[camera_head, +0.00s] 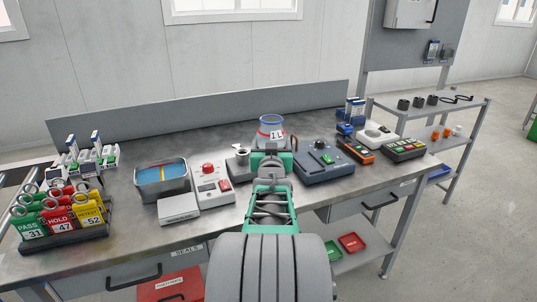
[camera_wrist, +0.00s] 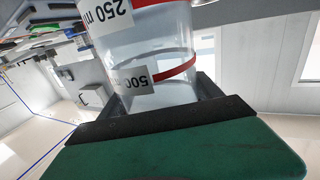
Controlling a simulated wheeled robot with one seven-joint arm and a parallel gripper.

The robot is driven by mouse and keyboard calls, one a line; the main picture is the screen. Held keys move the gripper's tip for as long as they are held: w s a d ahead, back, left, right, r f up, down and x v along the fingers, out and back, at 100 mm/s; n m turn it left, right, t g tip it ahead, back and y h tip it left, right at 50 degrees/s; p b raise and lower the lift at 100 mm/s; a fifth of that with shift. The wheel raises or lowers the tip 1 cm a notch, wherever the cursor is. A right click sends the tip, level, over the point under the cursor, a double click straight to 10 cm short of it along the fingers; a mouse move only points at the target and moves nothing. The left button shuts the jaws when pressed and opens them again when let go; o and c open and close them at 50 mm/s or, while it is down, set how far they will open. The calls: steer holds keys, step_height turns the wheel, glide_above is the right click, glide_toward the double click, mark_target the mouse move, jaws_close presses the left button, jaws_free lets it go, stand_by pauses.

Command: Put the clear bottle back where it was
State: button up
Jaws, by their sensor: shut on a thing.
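In the wrist view the bottle (camera_wrist: 150,55) stands between the dark jaw pads of my gripper (camera_wrist: 165,110), with labels reading 250 and 500. I cannot tell whether its base touches the bench.
A blue-grey device (camera_head: 325,162) stands close on the right. A tag rack (camera_head: 65,240) is at the front left. The bench behind is bare.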

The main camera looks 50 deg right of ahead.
steer(key=f, duration=0.3)
steer(key=shift+w+d, duration=0.15)
steer(key=shift+d, duration=0.2)
steer(key=shift+f, duration=0.25)
steer(key=shift+f+b, duration=0.2)
steer(key=shift+b, duration=0.35)
steer(key=o, duration=2.1)
steer(key=shift+a, duration=0.1)
steer(key=shift+r+p, duration=0.3)
steer(key=shift+p, duration=0.15)
steer(key=v, duration=1.2)
steer(key=shift+f, duration=0.2)
